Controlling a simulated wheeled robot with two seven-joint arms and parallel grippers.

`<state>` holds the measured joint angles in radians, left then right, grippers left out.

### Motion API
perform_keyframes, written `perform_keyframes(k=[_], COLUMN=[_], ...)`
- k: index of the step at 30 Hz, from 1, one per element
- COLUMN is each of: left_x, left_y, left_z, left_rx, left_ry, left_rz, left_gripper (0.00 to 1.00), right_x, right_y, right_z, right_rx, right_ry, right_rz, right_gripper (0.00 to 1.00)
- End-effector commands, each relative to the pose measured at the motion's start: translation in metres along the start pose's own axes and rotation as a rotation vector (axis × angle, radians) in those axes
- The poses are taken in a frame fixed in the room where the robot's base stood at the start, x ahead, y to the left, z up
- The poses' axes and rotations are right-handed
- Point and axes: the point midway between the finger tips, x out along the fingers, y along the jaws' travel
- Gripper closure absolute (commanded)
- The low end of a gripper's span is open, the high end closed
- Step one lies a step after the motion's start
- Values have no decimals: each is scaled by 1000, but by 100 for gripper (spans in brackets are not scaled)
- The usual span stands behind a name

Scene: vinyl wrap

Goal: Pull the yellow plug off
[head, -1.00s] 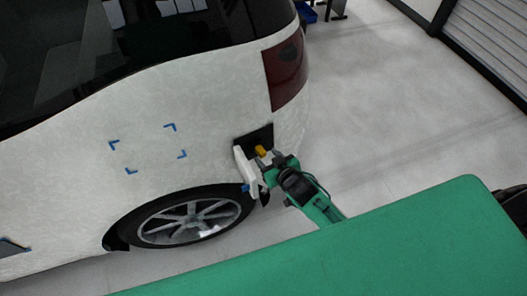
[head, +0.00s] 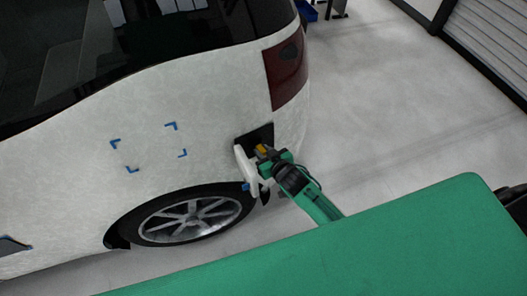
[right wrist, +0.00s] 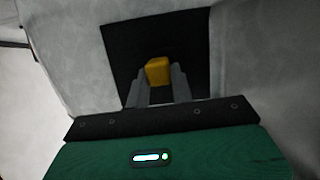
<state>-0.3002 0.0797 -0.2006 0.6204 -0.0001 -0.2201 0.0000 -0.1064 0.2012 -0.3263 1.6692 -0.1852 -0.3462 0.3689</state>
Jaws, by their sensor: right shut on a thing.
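The yellow plug (head: 261,148) sits in the dark square recess (head: 262,133) in the side of the white car, above the rear wheel. My right gripper (head: 266,153) is at the recess, shut on the plug. In the right wrist view, the yellow plug (right wrist: 158,70) shows between the two grey fingers (right wrist: 161,86), with the black recess (right wrist: 125,50) around it. Whether the plug is still seated is hard to tell. My left gripper is not in view.
A white open flap (head: 246,168) hangs at the left of the recess, close to my gripper. The rear wheel (head: 190,218) is below left and the red tail light (head: 286,72) above. Grey floor (head: 390,100) is clear at the right.

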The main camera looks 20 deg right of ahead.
Motion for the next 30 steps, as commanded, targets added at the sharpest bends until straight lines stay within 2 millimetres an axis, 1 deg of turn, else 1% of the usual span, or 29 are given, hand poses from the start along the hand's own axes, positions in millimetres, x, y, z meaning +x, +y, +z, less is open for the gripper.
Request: perform_keyframes(k=[1, 2, 30], left_x=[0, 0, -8], left_y=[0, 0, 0], left_z=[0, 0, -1], left_rx=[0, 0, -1], left_ry=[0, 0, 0], left_rz=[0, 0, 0], left_gripper=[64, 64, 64], right_x=[0, 0, -11], right_y=[0, 0, 0], right_z=[0, 0, 3], right_rx=[0, 0, 0], right_ry=[0, 0, 0], right_rz=[0, 0, 0], right_gripper=[95, 100, 100])
